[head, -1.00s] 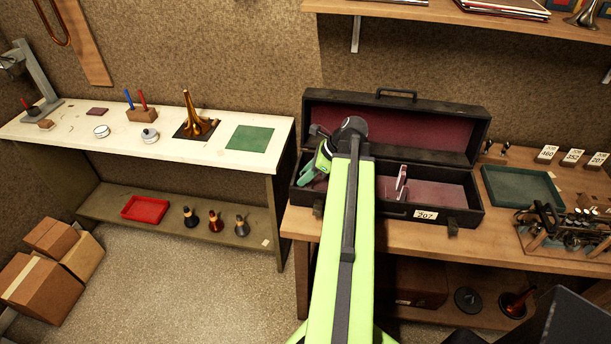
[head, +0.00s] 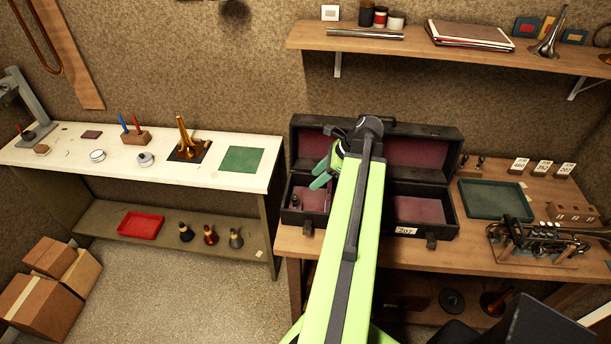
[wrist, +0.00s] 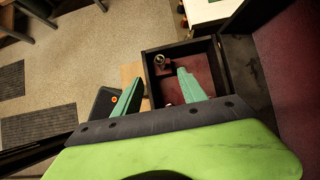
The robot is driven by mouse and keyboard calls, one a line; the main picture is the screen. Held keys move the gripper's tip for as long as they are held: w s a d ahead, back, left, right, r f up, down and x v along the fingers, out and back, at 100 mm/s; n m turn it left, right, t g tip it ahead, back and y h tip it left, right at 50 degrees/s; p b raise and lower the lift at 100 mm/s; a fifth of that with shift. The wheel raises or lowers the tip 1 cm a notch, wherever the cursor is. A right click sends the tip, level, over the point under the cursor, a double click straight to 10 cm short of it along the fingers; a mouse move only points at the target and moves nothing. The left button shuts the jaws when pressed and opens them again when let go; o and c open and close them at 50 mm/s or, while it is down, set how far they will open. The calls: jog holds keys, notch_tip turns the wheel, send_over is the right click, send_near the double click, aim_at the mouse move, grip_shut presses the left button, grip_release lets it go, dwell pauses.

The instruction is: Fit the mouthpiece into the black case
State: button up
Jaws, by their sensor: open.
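The black case (head: 420,228) stands open on the right bench, its lid tilted back and its inside dark red. A small metallic piece, seemingly the mouthpiece (head: 295,201), stands in the left compartment near its left wall. It also shows in the wrist view (wrist: 160,61), upright at a dark red block in the compartment's corner. My gripper (head: 321,175) is over this left compartment, with its green fingers apart and nothing between the tips. In the wrist view the open fingers (wrist: 160,80) are apart from the piece. My arm hides the middle of the case.
A green tray (head: 497,200) and a valve assembly (head: 545,240) lie right of the case. The white-topped bench (head: 215,175) stands to the left, with a green mat (head: 244,160). A wall shelf (head: 440,55) runs above the case. The open lid (head: 418,150) rises behind my gripper.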

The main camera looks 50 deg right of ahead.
jog(key=p+v, duration=0.1)
jog(key=v, duration=0.2)
jog(key=shift+s+d+r+p, duration=0.15)
jog(key=shift+s+r+p, duration=0.1)
jog(key=shift+p, duration=0.1)
dwell(0.3)
jog(key=w+a+f+n+g+y+b, duration=0.15)
jog(key=w+a+f+n+b, duration=0.25)
jog(key=w+a, duration=0.7)
jog(key=w+a+f+n+g+y+b, duration=0.1)
jog(key=w+a+f+n+g+b, duration=0.2)
jog(key=w+a, duration=0.8)
jog(key=s+a+f+n+h+b, duration=0.1)
jog(key=a+f+n+h+b, duration=0.1)
jog(key=a+n, duration=0.9)
jog(key=s+a+f+n+g+h+b, duration=0.1)
jog(key=s+a+f+n+h+b, duration=0.1)
jog(key=a+f+n, duration=0.5)
jog(key=a+n+h+b, duration=0.1)
jog(key=a+n+h, duration=0.1)
jog(key=a+n, duration=0.2)
jog(key=shift+a+f+n, duration=0.3)
jog(key=shift+a, duration=0.35)
